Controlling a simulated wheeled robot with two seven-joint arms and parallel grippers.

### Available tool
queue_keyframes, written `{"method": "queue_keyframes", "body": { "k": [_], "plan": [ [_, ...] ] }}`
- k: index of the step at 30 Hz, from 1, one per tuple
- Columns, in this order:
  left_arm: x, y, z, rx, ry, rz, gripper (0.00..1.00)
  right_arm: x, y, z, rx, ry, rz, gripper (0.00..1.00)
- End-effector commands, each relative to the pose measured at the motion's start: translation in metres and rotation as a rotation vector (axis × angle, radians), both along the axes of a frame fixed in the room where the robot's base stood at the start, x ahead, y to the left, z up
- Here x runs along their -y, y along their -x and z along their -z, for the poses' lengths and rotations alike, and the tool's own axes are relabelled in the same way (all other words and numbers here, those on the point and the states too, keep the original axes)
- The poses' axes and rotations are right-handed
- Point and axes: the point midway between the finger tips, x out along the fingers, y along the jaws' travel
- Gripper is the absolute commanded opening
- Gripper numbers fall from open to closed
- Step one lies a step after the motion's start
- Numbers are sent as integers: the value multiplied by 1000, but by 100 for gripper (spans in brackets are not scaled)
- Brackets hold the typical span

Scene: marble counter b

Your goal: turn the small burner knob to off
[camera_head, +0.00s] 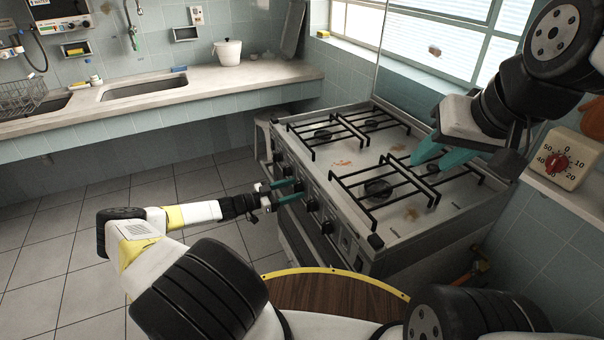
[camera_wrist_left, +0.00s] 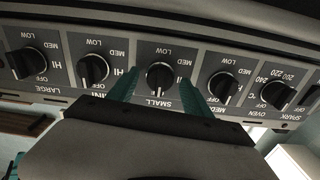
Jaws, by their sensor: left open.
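The small burner knob (camera_wrist_left: 160,77) is black and round, in the middle of the left wrist view, above the label SMALL. The panel lettering appears upside down there. I cannot clearly read its pointer setting. My left gripper (camera_wrist_left: 160,86) is open, one teal finger on each side of this knob; contact cannot be made out. In the head view my left gripper (camera_head: 297,190) is at the stove's front panel, its fingers hiding part of the knob row. My right gripper (camera_head: 427,164) is open and empty above the right part of the stove (camera_head: 343,157).
Other knobs sit close on both sides, including the one marked MINI (camera_wrist_left: 93,69) and another burner knob (camera_wrist_left: 222,86). Black grates (camera_head: 385,185) cover the hob. A red-dialled timer (camera_head: 560,162) stands on the right ledge. Open floor (camera_head: 150,190) lies left of the stove.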

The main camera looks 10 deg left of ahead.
Motion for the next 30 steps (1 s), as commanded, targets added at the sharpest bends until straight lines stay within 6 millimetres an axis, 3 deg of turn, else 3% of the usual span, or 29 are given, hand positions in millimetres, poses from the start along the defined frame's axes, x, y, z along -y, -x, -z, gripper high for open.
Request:
{"method": "queue_keyframes", "body": {
  "k": [4, 13, 30],
  "plan": [
    [0, 0, 0, -77, 52, -1, 58, 0, 0, 0, 0, 0, 0, 36],
    [-2, 1, 0, -79, 53, -2, 58, 0, 0, 0, 0, 0, 0, 36],
    [-48, 32, 0, -78, 52, -3, 58, 0, 0, 0, 0, 0, 0, 36]
  ]
}}
